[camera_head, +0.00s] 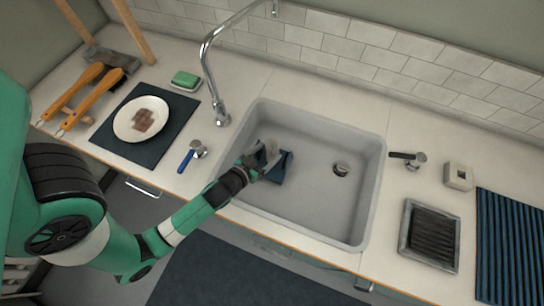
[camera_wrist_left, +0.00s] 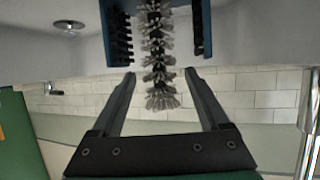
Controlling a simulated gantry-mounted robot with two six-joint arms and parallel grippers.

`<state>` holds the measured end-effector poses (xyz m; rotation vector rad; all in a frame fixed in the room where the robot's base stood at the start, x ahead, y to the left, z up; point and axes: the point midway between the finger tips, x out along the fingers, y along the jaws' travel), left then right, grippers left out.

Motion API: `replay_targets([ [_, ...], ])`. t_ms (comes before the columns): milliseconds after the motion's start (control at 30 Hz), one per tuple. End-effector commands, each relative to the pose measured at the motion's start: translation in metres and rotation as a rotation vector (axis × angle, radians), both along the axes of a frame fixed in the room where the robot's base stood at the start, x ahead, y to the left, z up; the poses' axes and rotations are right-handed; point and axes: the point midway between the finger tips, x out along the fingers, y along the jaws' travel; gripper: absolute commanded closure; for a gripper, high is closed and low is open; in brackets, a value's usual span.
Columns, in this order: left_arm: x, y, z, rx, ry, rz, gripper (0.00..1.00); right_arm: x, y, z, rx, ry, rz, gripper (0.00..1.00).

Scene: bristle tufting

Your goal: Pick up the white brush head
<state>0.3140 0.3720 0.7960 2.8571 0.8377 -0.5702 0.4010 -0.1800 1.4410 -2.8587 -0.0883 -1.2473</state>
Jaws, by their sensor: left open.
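The white brush head (camera_wrist_left: 158,50) has whitish-grey bristle tufts along a dark core. It shows in the left wrist view at the top middle, between the side walls of a blue holder (camera_wrist_left: 199,25) with black bristles on its inner sides. In the head view the holder (camera_head: 284,171) stands in the sink's left part, with the pale brush head (camera_head: 272,148) at it. My left gripper (camera_wrist_left: 160,73) is open. Its two fingers point at the brush head, one to each side of its lower end in the picture; contact cannot be told. My right gripper is not in view.
The grey sink (camera_head: 320,215) has a drain (camera_head: 341,169) right of the holder. A tall faucet (camera_head: 206,75) rises behind the sink's left side. A plate (camera_head: 128,123) on a dark mat lies left; a black ribbed tray (camera_head: 432,236) lies right. The sink's right part is clear.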

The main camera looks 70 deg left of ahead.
Motion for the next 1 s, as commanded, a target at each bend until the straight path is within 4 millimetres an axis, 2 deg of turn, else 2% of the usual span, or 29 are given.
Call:
replay_targets([
  [267,0.011,0.008,-0.004,-0.001,0.0,0.0,0.21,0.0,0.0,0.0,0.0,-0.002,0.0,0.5],
  [533,0.044,0.029,-0.02,0.001,-0.002,0.001,0.21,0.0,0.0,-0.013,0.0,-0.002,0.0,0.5],
  [800,0.047,0.03,-0.02,0.001,0.0,0.0,0.21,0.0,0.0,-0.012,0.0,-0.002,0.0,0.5],
  [1000,0.047,0.03,-0.02,0.0,0.0,0.0,0.57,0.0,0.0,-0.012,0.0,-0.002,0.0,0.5],
])
